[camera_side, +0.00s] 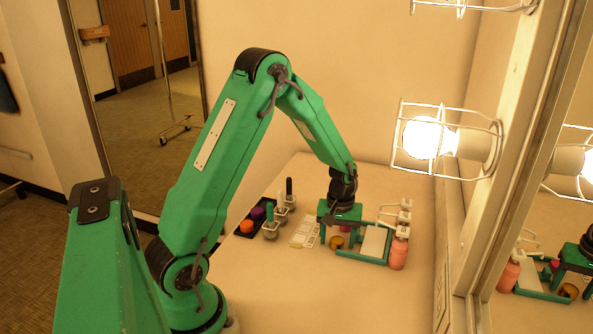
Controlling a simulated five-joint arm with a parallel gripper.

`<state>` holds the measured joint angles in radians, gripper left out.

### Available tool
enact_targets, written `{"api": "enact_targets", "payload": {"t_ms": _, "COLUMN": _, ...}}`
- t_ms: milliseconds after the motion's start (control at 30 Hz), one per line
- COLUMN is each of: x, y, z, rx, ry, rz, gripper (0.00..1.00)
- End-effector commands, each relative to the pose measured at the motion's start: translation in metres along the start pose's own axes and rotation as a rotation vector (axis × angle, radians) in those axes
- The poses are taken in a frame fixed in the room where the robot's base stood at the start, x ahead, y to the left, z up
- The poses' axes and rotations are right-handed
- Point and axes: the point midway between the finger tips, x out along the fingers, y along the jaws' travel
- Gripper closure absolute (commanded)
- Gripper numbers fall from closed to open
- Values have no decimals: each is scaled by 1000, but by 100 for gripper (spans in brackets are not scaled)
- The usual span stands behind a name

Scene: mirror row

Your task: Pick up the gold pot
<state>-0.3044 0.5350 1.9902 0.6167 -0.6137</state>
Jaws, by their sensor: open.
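The gold pot (337,242) is a small round amber-gold pot standing on the table, at the left end of a green-framed tray. My gripper (338,232) is green and points down just above and around the gold pot's place. Its jaws are open, with one finger to the left of the pot. I cannot tell whether a finger touches the pot. A magenta item (345,229) shows just behind the gold pot, partly hidden by my gripper.
The green tray (363,256) and a pink bottle (398,253) stand to the right. A pale palette (305,231), cups with brushes (271,230), an orange pot (247,226) and a purple pot (257,213) lie left. A mirror and caged bulb (430,138) edge the right. The front tabletop is clear.

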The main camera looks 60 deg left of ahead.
Motion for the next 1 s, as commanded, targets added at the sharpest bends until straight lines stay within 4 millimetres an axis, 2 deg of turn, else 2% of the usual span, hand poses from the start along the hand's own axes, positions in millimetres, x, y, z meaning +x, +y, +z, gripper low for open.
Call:
{"api": "enact_targets", "payload": {"t_ms": 300, "x": 0, "y": 0, "z": 0, "rx": 0, "ry": 0, "rz": 0, "gripper": 40}}
{"api": "enact_targets", "payload": {"t_ms": 367, "x": 0, "y": 0, "z": 0, "rx": 0, "ry": 0, "rz": 0, "gripper": 50}}
{"api": "enact_targets", "payload": {"t_ms": 567, "x": 0, "y": 0, "z": 0, "rx": 0, "ry": 0, "rz": 0, "gripper": 88}}
{"api": "enact_targets", "payload": {"t_ms": 1000, "x": -6, "y": 0, "z": 0, "rx": 0, "ry": 2, "rz": 1, "gripper": 88}}
